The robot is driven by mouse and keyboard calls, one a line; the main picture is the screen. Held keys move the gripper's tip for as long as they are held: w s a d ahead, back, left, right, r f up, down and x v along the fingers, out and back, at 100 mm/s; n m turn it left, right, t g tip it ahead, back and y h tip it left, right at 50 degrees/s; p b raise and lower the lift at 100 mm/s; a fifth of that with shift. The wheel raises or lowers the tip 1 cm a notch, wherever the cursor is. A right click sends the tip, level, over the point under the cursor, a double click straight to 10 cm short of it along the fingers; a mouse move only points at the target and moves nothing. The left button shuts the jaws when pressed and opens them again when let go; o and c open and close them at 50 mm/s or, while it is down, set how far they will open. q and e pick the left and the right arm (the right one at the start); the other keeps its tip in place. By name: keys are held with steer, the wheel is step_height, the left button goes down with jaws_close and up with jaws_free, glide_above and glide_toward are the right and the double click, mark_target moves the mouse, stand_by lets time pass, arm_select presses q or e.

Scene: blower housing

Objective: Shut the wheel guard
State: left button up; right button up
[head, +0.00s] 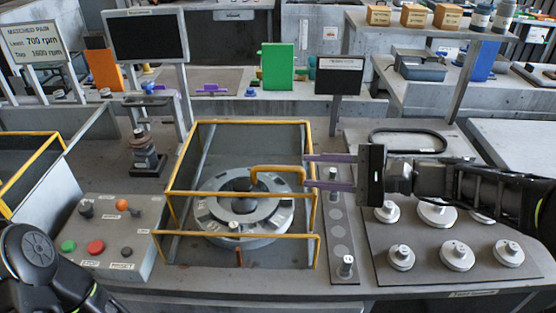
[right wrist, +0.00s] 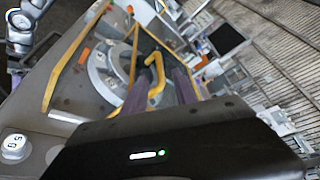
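The wheel guard (head: 235,195) is a yellow-edged frame with see-through panels, around and above a round grey wheel (head: 243,212). A bent yellow handle (head: 278,169) shows over the wheel, and also in the right wrist view (right wrist: 155,78). I cannot tell how far the guard is open. My right gripper (head: 304,172) comes from the right at the guard's right side, its purple fingers spread apart. In the right wrist view the handle shows between the fingers (right wrist: 158,95); contact is unclear. My left gripper is outside the view.
A button box (head: 107,235) with red, green and orange knobs stands left of the guard. A plate with several grey knobbed discs (head: 457,256) lies to the right, under my right arm. Two dark screens (head: 147,37) (head: 338,76) stand behind.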

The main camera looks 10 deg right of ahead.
mark_target(289, 169)
steer(key=shift+p+x, duration=0.45)
steer(key=shift+x, duration=3.45)
jaws_close()
